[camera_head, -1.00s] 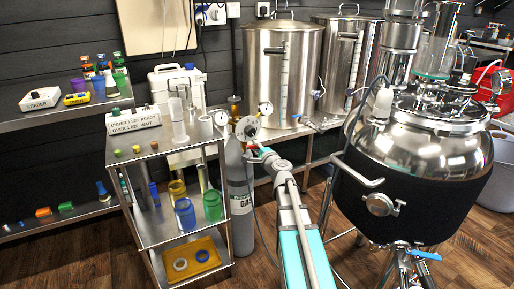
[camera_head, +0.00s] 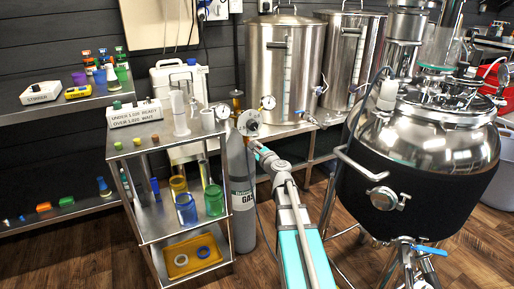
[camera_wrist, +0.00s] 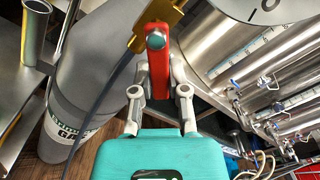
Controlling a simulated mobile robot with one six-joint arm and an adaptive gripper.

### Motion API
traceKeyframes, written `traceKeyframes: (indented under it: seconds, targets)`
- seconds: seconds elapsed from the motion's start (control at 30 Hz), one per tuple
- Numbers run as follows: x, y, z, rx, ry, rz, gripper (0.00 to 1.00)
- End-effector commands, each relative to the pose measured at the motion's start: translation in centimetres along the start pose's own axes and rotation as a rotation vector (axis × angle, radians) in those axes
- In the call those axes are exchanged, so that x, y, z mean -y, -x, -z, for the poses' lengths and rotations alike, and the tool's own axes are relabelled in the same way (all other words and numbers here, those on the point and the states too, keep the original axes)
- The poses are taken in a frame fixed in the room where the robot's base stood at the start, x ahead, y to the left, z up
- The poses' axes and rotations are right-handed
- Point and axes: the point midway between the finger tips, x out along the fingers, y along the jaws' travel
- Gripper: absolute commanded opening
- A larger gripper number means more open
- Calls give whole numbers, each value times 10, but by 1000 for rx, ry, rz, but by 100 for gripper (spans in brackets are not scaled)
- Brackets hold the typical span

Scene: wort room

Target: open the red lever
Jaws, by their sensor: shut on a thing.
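The red lever (camera_wrist: 153,62) shows in the wrist view at the top middle, on a brass fitting beside the grey gas cylinder. My gripper (camera_wrist: 160,75) is shut on the red lever, with one finger on each side of it. In the head view my gripper (camera_head: 258,148) is at the valve just right of the top of the gas cylinder (camera_head: 241,185). The lever itself is mostly hidden there behind my gripper.
A round gauge (camera_head: 268,103) sits close above my gripper. A steel trolley (camera_head: 150,232) with cups stands to the left. Steel pots (camera_head: 265,70) stand behind, and a large black-jacketed vessel (camera_head: 400,190) stands to the right. Wooden floor shows between.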

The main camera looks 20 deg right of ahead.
Motion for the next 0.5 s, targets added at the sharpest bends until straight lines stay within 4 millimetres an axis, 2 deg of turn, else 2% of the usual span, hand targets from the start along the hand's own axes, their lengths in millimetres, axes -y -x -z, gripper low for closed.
traceKeyframes:
  seconds: [0.33, 0.37, 0.5]
  targets:
    - [-1, 0, -1, 3, -2, -2, 0]
    - [-1, 0, -1, 3, -2, -3, 26]
    - [-1, 0, -1, 2, -1, -2, 52]
